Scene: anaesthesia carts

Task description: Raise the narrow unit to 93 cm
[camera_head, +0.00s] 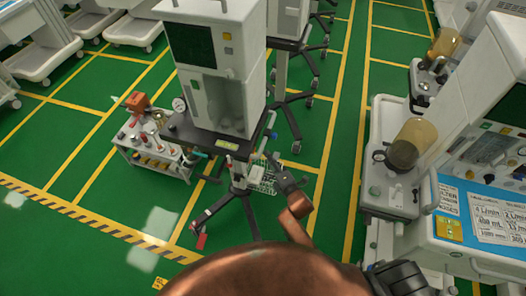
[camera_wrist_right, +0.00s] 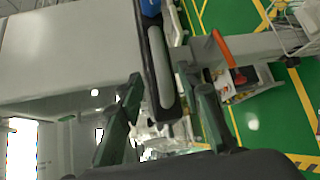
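The narrow unit (camera_head: 215,62) is a tall white machine with a dark screen, standing on a dark shelf (camera_head: 197,137) above a post with a black wheeled base. My right gripper (camera_head: 271,160) is low beside the shelf's right side, near a wire basket (camera_head: 262,178). In the right wrist view, its two fingers (camera_wrist_right: 169,92) are spread apart with nothing gripped between them. The shelf's dark edge with a grey bar (camera_wrist_right: 160,68) lies beyond, in the gap between them. An orange lever (camera_wrist_right: 222,46) is to the right of the fingers. My left gripper is not in view.
A small cart with bottles and gauges (camera_head: 150,150) stands close at the unit's left. A larger machine with a blue panel (camera_head: 485,215) fills the right side. Other white carts (camera_head: 35,45) stand at the back left. Green floor (camera_head: 110,200) is clear at the front left.

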